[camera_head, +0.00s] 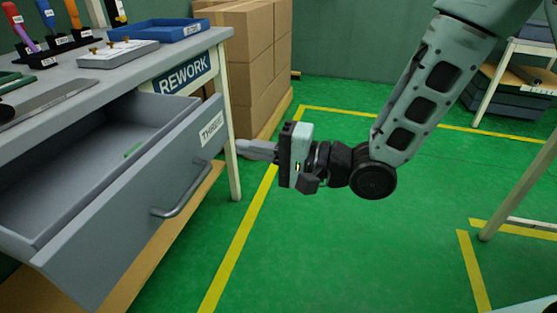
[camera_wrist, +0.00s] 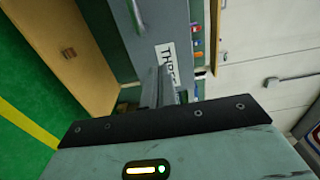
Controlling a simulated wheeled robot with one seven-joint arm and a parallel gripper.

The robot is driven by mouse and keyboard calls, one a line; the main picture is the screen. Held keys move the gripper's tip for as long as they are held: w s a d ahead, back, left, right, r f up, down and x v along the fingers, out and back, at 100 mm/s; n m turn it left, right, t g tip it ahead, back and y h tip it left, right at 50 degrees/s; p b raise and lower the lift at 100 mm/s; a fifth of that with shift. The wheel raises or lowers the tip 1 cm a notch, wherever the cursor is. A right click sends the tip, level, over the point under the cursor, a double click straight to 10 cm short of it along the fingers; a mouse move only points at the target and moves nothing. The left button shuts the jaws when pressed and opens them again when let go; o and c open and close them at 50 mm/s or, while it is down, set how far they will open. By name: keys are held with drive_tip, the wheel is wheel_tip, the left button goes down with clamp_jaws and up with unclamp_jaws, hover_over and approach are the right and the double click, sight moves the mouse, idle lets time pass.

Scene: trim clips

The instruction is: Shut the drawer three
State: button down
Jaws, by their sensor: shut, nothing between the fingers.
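The drawer labelled THREE (camera_head: 130,215) is a grey drawer pulled well out from under the workbench in the head view. Its front carries a white label and a bar handle (camera_head: 182,190). A small green item (camera_head: 134,149) lies inside it. My gripper (camera_head: 240,149) is shut and empty, its fingers pointing left toward the drawer front near the label. In the wrist view, the drawer front (camera_wrist: 130,45) and its label (camera_wrist: 168,62) show just beyond the fingers (camera_wrist: 158,85). I cannot tell whether the fingertips touch the front.
The workbench (camera_head: 110,83) bears a REWORK sign, a blue tray (camera_head: 160,30), a grey block with brass knobs (camera_head: 118,53) and tools in stands. Cardboard boxes (camera_head: 245,60) are stacked behind. A table leg (camera_head: 518,190) stands at right. Green floor with yellow lines is clear between.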

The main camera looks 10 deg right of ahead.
sight(205, 141)
drive_tip(key=b+x, duration=0.1)
drive_tip(key=x, duration=0.5)
drive_tip(key=shift+a, duration=0.1)
